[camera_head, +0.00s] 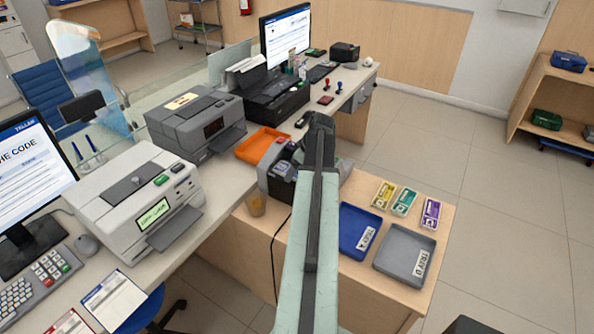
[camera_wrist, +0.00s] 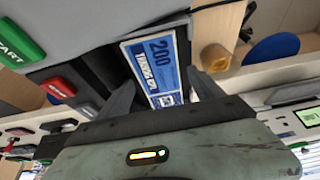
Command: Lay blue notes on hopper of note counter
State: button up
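The blue notes (camera_wrist: 157,68), marked 200, lie against the dark hopper (camera_wrist: 96,66) of the note counter in the wrist view. The grey note counter body (camera_wrist: 85,28) shows beside them, with a green START button and a red button. My gripper (camera_wrist: 160,88) is open; its two dark fingers stand apart on either side of the notes' near end, with visible gaps. In the head view the note counter (camera_head: 281,190) stands on the wooden desk, partly covered by my arm. My fingertips and the blue notes are hidden there.
An orange tray (camera_head: 262,145) sits just behind the note counter, and a tan cup (camera_head: 257,204) stands at its left. Yellow (camera_head: 383,194), teal (camera_head: 404,202) and purple (camera_head: 430,212) notes lie on the right, behind a blue tray (camera_head: 350,246) and a grey tray (camera_head: 392,262).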

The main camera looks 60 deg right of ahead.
jog(key=shift+s+r+p, duration=0.1)
jog(key=shift+r+p, duration=0.4)
jog(key=p+v, duration=1)
jog(key=v, duration=0.1)
jog(key=shift+r, duration=0.1)
jog(key=w+a+g, duration=0.1)
jog(key=w+a, duration=0.5)
jog(key=a, duration=0.4)
jog(key=w+a+f+g+y, duration=0.1)
jog(key=w+a, duration=0.6)
jog(key=a, duration=0.3)
jog(key=w+a+g, duration=0.1)
jog(key=w+a, duration=0.5)
jog(key=a, duration=0.4)
jog(key=a+g+h, duration=0.1)
jog(key=a, duration=2.8)
jog(key=shift+w+f+g, duration=0.3)
jog(key=shift+w+f, duration=0.1)
